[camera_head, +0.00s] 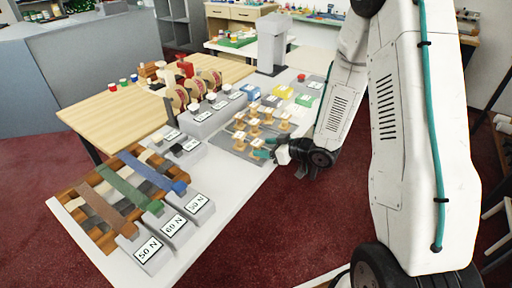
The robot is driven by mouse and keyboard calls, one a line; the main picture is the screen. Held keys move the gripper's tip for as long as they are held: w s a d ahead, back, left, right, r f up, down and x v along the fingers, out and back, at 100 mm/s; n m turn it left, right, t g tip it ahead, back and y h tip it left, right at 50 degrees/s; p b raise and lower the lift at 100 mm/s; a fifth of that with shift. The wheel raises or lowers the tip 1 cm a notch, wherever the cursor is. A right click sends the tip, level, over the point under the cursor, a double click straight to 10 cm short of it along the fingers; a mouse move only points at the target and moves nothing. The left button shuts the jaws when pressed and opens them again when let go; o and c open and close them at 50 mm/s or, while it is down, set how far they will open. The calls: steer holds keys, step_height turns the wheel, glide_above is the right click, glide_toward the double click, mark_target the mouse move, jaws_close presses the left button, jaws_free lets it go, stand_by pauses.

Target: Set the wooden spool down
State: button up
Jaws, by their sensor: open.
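Several small wooden spools (254,128) with pale tops stand upright on a grey mat (231,155) on the white counter. One spool (256,146) stands at the fingertips. At this size I cannot tell whether the fingers touch it. The gripper's dark body hides part of the mat's right edge.
Grey blocks marked 50 N and 60 N (174,226) and woven coloured strips (128,189) fill the near left of the white counter (225,210). Grey labelled blocks (212,112) stand left of the spools. Yellow and blue boxes (282,92) and a grey post (272,45) stand behind.

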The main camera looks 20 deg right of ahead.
steer(key=s+d+r+m+g+h, duration=0.1)
steer(key=s+d+r+m+h, duration=0.1)
steer(key=s+d+r+h, duration=0.45)
steer(key=s+d+r+m+g+h, duration=0.2)
steer(key=d+r+h, duration=0.1)
steer(key=r, duration=0.6)
steer(key=s+a+r+m+g, duration=0.1)
steer(key=s+a+r+g, duration=0.1)
steer(key=s, duration=0.6)
steer(key=s+a+r+m+g+y, duration=0.1)
steer(key=s+a+r+g, duration=0.1)
steer(key=s, duration=0.7)
steer(key=s+a+r+m+g, duration=0.1)
steer(key=s+a+r, duration=0.3)
steer(key=s, duration=0.4)
steer(key=shift+s+a+r+g+y, duration=0.15)
steer(key=shift+a+r+g+y, duration=0.2)
steer(key=shift+a+g, duration=0.5)
